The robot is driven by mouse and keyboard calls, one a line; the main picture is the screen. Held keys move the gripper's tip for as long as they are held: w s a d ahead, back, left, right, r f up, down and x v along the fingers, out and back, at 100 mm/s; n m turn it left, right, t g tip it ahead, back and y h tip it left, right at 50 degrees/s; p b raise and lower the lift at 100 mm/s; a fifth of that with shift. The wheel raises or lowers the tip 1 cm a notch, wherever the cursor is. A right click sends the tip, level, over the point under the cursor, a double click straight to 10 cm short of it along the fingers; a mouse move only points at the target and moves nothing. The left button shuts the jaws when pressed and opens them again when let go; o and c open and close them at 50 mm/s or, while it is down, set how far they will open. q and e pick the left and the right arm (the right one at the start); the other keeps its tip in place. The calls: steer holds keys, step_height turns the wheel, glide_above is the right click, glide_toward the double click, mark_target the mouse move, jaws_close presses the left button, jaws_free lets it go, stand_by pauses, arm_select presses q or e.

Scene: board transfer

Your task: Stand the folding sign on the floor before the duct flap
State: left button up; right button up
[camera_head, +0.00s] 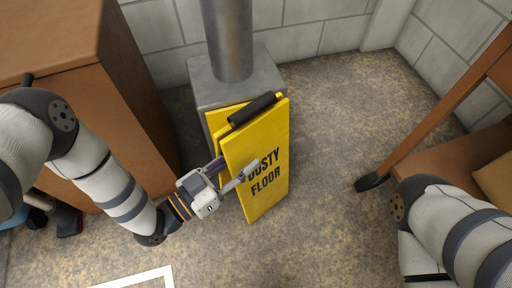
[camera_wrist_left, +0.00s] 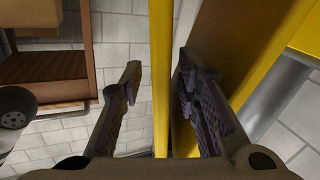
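The yellow folding sign (camera_head: 262,185), lettered "DUSTY FLOOR" with a black grip on top, is upright in front of the grey duct base (camera_head: 202,90). Its two panels are close together at the top. I cannot tell whether its lower edge touches the floor. No duct flap is visible; the sign covers much of the base's front. My left gripper (camera_head: 232,173) is at the sign's left edge, one finger before the front panel. In the left wrist view the open fingers straddle the front panel's edge (camera_wrist_left: 161,80), with a clear gap on the left. My right gripper is out of view.
A brown wooden cabinet (camera_head: 140,120) stands close on the left. Wooden furniture (camera_head: 440,118) with a dark foot (camera_head: 370,182) is on the right. Floor right of the sign is clear.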

arm_select(q)
steer(key=p+v, duration=0.1)
steer(key=v, duration=0.6)
steer(key=shift+s+a, duration=0.15)
steer(key=shift+a, duration=0.05)
